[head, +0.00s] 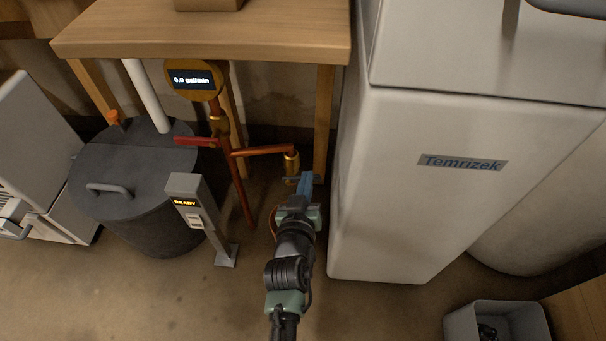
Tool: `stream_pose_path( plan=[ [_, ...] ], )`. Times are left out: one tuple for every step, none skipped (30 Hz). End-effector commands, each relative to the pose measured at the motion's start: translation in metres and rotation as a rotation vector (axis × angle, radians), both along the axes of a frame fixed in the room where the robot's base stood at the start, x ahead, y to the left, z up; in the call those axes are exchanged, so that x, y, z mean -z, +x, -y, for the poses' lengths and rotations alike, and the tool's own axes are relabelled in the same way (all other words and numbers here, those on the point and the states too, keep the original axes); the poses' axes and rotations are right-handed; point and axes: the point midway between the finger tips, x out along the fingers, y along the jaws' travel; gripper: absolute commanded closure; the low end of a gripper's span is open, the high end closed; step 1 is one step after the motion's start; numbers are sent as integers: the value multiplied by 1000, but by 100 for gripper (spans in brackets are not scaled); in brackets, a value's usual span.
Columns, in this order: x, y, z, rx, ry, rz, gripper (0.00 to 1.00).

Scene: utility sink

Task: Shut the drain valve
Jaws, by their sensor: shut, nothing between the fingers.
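Copper piping runs under the wooden table, below a round brass meter (196,80) whose display appears to read 0.0 gal/min. A red lever handle (197,141) sticks out to the left from the pipe. A side branch (262,151) runs right to a brass fitting (291,161) that points down. I cannot tell for certain which of these is the drain valve. My gripper (306,181) is shut, just below the brass fitting, with its bluish fingers pointing up and away. Whether it touches the fitting or a handle there is too small to tell.
A dark grey lidded basin (135,175) stands left, with a small grey post (196,205) reading READY beside it. A large white Temrizek cabinet (390,200) stands close on my gripper's right. The wooden table (200,30) overhangs the pipes. A grey bin (495,318) sits lower right. Floor in front is clear.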

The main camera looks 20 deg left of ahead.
Motion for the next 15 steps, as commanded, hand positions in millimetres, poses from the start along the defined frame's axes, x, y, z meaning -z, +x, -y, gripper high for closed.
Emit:
stream_pose_path(
  plan=[
    [2,0,1,1,-1,0,100],
    [3,0,1,1,-1,0,100],
    [4,0,1,1,-1,0,100],
    [4,0,1,0,-2,2,100],
    [5,1,1,0,-2,2,100],
    [6,0,1,0,-2,2,100],
    [6,0,1,-1,-2,1,100],
    [7,0,1,-1,-2,1,100],
    [7,0,1,-1,-3,2,100],
    [7,0,1,-1,-3,2,100],
    [8,0,0,-1,-3,2,100],
    [8,0,0,-1,-3,2,100],
    [8,0,0,-1,-3,2,100],
    [8,0,0,-1,-3,2,100],
    [8,0,0,-1,-3,2,100]
  ],
)
